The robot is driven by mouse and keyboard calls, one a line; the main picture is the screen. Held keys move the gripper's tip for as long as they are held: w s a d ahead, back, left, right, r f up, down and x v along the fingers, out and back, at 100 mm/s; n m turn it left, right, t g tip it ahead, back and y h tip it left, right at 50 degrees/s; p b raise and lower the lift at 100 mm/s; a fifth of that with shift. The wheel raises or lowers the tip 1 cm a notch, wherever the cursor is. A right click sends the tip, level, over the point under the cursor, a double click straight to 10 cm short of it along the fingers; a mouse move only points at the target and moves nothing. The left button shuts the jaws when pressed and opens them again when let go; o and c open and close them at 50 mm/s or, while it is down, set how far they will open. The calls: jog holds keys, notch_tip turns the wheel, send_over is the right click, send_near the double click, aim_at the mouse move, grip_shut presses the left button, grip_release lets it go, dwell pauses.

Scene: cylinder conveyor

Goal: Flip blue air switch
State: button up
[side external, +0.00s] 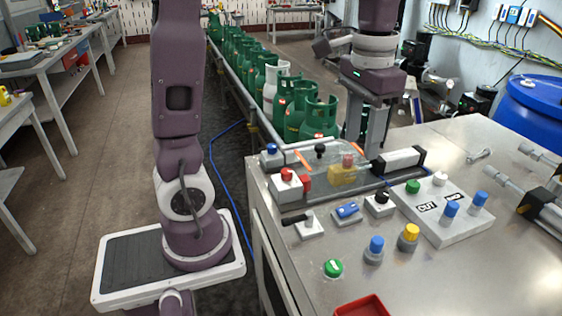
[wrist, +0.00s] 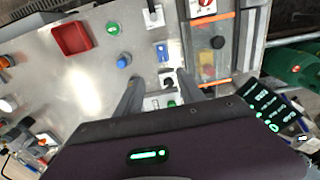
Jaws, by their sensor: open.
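The blue rocker switch (side external: 347,211) sits on a small grey base on the metal bench in the side external view. In the wrist view it (wrist: 162,51) shows just beyond and between my fingertips. My gripper (side external: 364,145) is above the bench in the side external view, behind the switch in the picture, pointing down. In the wrist view my gripper (wrist: 159,78) is open with nothing between the fingers. The exact height of the fingertips over the bench is hard to tell.
Around it are a black lever switch (side external: 298,219), a black rotary knob (side external: 381,198), a blue button (side external: 376,244), a yellow button (side external: 410,231) and a green button (side external: 333,268). A pneumatic cylinder (side external: 398,160) lies behind. Green gas cylinders (side external: 319,117) line the conveyor. A red tray (wrist: 72,38) is at left.

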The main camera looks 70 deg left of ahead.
jog(key=s+d+t, duration=0.3)
jog(key=s+t, duration=0.2)
jog(key=s, duration=1.1)
jog(key=g, duration=0.5)
send_over(343, 210)
notch_tip(343, 210, down, 11)
jog(key=shift+f, duration=0.1)
notch_tip(343, 210, up, 5)
jog(key=s+d+r+t, duration=0.1)
jog(key=s+r+t, duration=0.1)
jog(key=s, duration=0.5)
jog(key=s+d+r+t, duration=0.2)
jog(key=s+r+t, duration=0.1)
jog(key=s, duration=0.5)
jog(key=shift+d+r, duration=0.3)
jog(key=shift+r, duration=0.05)
